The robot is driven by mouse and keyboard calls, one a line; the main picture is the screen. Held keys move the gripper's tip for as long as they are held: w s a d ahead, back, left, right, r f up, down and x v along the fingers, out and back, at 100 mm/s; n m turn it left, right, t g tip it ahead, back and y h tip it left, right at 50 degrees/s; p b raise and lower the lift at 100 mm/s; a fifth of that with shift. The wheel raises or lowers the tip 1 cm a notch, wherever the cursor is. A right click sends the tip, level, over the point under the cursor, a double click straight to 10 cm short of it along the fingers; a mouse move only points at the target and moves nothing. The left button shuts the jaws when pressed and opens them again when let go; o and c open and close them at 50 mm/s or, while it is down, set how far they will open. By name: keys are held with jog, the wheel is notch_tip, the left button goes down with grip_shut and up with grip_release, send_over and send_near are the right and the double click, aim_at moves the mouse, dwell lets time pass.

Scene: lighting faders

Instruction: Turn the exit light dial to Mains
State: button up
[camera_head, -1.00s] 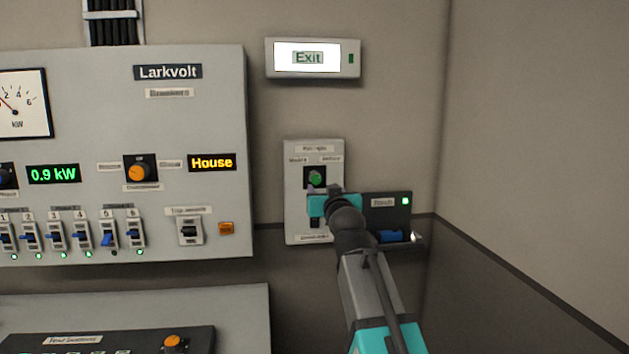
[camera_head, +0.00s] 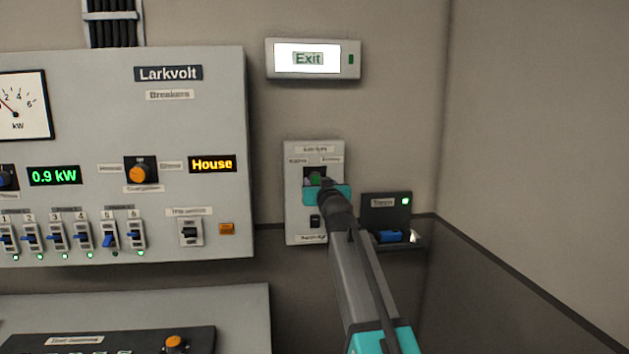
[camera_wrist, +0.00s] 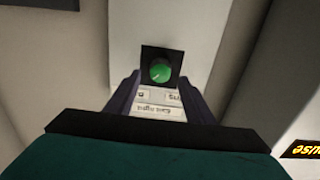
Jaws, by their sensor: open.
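The exit light dial (camera_head: 315,180) is a green knob on a black square, on the pale wall panel (camera_head: 297,222) below the lit Exit sign (camera_head: 307,58). A label sits at each side above it; the right one seems to read Battery. My gripper (camera_head: 322,189) is in front of the dial and hides its lower part. In the wrist view the dial (camera_wrist: 160,70) shows whole, upside down, between the open, dark fingers of my gripper (camera_wrist: 161,79). A faint pointer mark seems to slant to its lower left there. I cannot tell whether the fingers touch it.
A black rocker switch (camera_head: 315,221) is below the dial on the same panel. A dark holder with a blue torch (camera_head: 390,236) is close at the right. The Larkvolt breaker panel (camera_head: 200,120) is at the left. The wall above the dial is clear up to the sign.

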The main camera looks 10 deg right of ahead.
aim_at(316, 179)
jog(key=shift+w, duration=1.75)
jog(key=shift+c, duration=0.3)
jog(key=c, duration=1)
jog(key=shift+a, duration=0.15)
